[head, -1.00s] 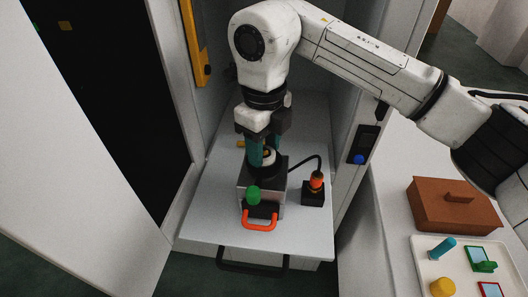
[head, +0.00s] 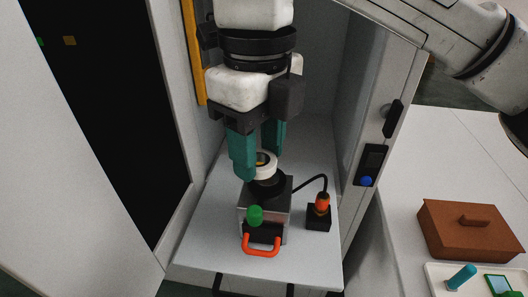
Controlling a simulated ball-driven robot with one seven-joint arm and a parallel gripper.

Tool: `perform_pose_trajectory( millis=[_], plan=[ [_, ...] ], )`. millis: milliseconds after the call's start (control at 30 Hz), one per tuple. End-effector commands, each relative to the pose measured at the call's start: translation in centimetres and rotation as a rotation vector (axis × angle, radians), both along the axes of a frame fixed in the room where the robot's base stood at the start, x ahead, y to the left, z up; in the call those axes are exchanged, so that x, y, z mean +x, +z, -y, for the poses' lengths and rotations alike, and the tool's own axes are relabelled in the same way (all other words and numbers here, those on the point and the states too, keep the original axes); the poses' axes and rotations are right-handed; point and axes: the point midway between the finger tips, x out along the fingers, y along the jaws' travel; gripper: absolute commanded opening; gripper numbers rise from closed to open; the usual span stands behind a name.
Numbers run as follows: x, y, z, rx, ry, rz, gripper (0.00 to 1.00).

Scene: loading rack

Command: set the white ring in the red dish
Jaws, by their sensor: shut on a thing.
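My gripper (head: 259,167) points down over the pull-out shelf. Its teal fingers are shut on the white ring (head: 266,170), which sits between the fingertips. The ring is just above the round black top (head: 269,186) of a small grey machine; whether they touch is hard to tell. The left finger covers part of the ring. No red dish shows in the head view.
The machine has a green knob (head: 254,215) and an orange handle (head: 261,250). Cabinet walls flank the shelf (head: 210,240). A brown lidded box (head: 470,235) and a white tray (head: 436,276) lie at right.

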Motion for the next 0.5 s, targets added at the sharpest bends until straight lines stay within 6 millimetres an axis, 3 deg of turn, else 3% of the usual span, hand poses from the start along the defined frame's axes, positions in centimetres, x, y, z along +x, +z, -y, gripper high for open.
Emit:
perform_pose_trajectory(
  millis=[200,500],
  plan=[
    [-3.2,1.3,-0.5,-0.001,0.002,0.003,0.16],
    [-4.7,2.8,-0.8,-0.001,-0.001,0.001,0.16]
  ],
)
